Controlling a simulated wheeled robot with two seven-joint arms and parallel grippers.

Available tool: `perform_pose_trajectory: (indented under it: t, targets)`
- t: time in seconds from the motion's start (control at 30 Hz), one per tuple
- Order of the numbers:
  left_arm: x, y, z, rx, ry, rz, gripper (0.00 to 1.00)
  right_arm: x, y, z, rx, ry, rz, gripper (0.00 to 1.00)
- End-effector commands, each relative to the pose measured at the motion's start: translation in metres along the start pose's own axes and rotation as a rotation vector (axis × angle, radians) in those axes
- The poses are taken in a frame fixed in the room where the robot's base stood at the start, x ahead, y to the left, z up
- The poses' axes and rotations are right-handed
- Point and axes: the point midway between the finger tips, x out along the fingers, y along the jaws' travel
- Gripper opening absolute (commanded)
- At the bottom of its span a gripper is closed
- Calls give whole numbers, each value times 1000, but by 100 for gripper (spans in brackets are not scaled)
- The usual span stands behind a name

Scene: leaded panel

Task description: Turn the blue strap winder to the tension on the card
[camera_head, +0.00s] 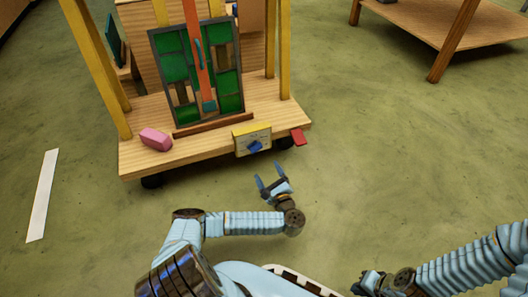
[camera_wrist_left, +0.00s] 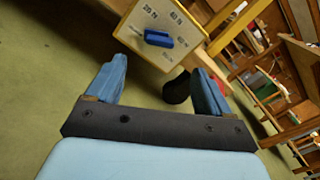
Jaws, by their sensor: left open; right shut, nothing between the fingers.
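The blue winder knob (camera_head: 255,147) sits on a yellow-edged pale dial plate (camera_head: 240,142) on the cart's front edge. In the left wrist view the knob (camera_wrist_left: 158,38) lies across the dial plate (camera_wrist_left: 143,18), below printed marks; one reads 20 N, and the others are small and tilted. Which mark the knob points to is unclear. My left gripper (camera_head: 269,174) is open and empty, apart from the knob and in front of the plate. Its fingers (camera_wrist_left: 160,75) frame the space below the knob. My right gripper (camera_head: 370,284) is shut and empty at the bottom. I cannot identify a separate tension card.
A green leaded panel (camera_head: 174,68) stands on the wooden cart (camera_head: 212,143), with an orange-red strap (camera_head: 193,40) down its front. The floor between me and the cart is clear.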

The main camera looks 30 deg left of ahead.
Motion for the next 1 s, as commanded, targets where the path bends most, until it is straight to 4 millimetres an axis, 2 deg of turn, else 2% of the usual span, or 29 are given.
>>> perform_pose_trajectory:
  t: [0.3, 0.5, 0.7, 0.97, 1.0]
  targets:
    - [71, 0, -1, 3, -1, -2, 81, 10, 4, 0, 1, 3, 0, 0]
    - [107, -1, -1, 4, 1, -4, 81, 15, 6, -1, 1, 4, 0, 0]
    - [123, -1, -1, 3, 3, -4, 81, 16, 6, -1, 1, 5, 1, 0]
    - [124, -2, -1, 3, 4, -4, 81, 16, 6, -1, 1, 5, 1, 0]
    - [124, -2, -1, 3, 4, -4, 78, 16, 6, -1, 1, 5, 1, 0]
